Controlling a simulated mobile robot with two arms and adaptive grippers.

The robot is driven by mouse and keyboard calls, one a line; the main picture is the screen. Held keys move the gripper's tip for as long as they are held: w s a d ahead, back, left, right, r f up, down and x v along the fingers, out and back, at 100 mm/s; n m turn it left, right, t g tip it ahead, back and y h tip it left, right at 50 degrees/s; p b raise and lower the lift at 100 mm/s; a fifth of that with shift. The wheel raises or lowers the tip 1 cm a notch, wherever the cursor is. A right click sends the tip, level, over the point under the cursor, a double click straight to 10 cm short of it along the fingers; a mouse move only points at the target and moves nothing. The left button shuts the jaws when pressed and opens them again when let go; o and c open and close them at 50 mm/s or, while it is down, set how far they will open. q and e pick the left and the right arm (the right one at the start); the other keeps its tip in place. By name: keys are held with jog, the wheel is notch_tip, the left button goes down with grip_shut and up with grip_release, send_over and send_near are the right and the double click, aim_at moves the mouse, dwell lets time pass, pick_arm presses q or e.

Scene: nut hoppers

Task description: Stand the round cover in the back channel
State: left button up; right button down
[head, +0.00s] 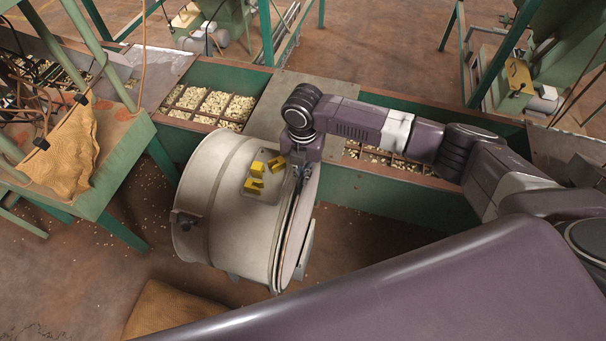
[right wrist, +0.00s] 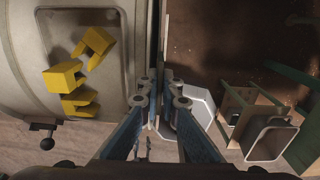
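The round cover (head: 298,236) is a thin upright disc at the right end of a big pale drum (head: 226,205). A narrow dark gap shows between them. My right gripper (head: 300,178) points down at the cover's upper edge. In the right wrist view its fingers (right wrist: 165,102) are close together on either side of the thin cover edge (right wrist: 159,40) and appear shut on it. The contact is partly hidden by the fingers. The drum wall shows at left there. I cannot make out which part is the back channel. My left gripper is out of view.
Yellow blocks (head: 255,177) sit on a plate on the drum. Behind runs a green trough (head: 215,78) with trays of nuts, partly covered by a flat plate (head: 300,92). A green table (head: 110,150) with a sack stands at left. A brown sack (head: 175,312) lies on the floor.

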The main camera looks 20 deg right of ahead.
jog(key=shift+w+a+r, duration=0.1)
jog(key=shift+w+a, duration=0.4)
jog(key=shift+a, duration=0.25)
dwell(1.1)
jog(key=c, duration=2.1)
grip_release()
jog(key=shift+s, duration=0.1)
jog(key=shift+d, duration=0.1)
